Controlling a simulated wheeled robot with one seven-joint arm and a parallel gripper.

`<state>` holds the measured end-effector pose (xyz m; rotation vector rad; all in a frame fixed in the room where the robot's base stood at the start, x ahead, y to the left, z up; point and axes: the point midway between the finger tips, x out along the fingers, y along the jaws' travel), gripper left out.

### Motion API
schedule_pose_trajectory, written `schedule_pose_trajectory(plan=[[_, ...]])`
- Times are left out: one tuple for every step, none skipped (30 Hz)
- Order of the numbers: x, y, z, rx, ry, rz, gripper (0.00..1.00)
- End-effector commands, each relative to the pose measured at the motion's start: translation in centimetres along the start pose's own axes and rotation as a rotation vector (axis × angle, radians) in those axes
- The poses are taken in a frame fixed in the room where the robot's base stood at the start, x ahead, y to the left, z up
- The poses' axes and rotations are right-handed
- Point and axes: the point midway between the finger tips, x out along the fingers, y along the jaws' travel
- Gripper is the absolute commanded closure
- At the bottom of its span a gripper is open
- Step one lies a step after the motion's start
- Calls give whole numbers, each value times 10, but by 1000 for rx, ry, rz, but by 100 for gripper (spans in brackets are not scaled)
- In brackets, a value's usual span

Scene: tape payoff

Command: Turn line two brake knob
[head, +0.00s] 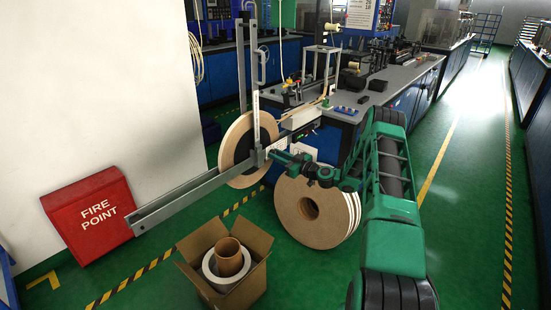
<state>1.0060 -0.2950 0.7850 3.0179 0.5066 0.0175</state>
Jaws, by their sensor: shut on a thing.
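The tape payoff stand has a grey upright post (255,85) and a long grey rail (185,195) that slopes down to the left. A tan tape reel (234,140) with a dark hub is mounted behind the post. My green and black arm comes in from the right. My gripper (272,155) is at the right side of the post's foot, near the reel's hub. It is shut on the brake knob, which my fingers mostly hide. The knob's turn angle is too small to tell.
Large tan reels (288,213) stand on the floor just below my arm. An open cardboard box (250,285) with rolls is in front. A red fire point box (88,215) stands by the white wall. A workbench (345,110) is behind. The green aisle at right is clear.

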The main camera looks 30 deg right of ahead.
Motion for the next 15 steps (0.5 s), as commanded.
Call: schedule_pose_trajectory(plan=[[0,0,0,27,1,0,100],[0,0,0,45,1,0,100],[0,0,0,73,1,0,100],[0,0,0,95,0,1,100],[0,0,0,118,-1,1,100],[0,1,0,151,-2,1,100],[0,1,0,178,-2,1,100],[0,0,0,206,-2,1,100],[0,0,-1,243,-2,0,100],[0,0,-1,272,-3,0,100],[0,0,0,300,-4,1,100],[0,0,0,338,-5,1,100],[0,0,0,367,-5,1,100],[0,1,-1,396,-5,1,100],[0,1,-1,434,-5,2,100]])
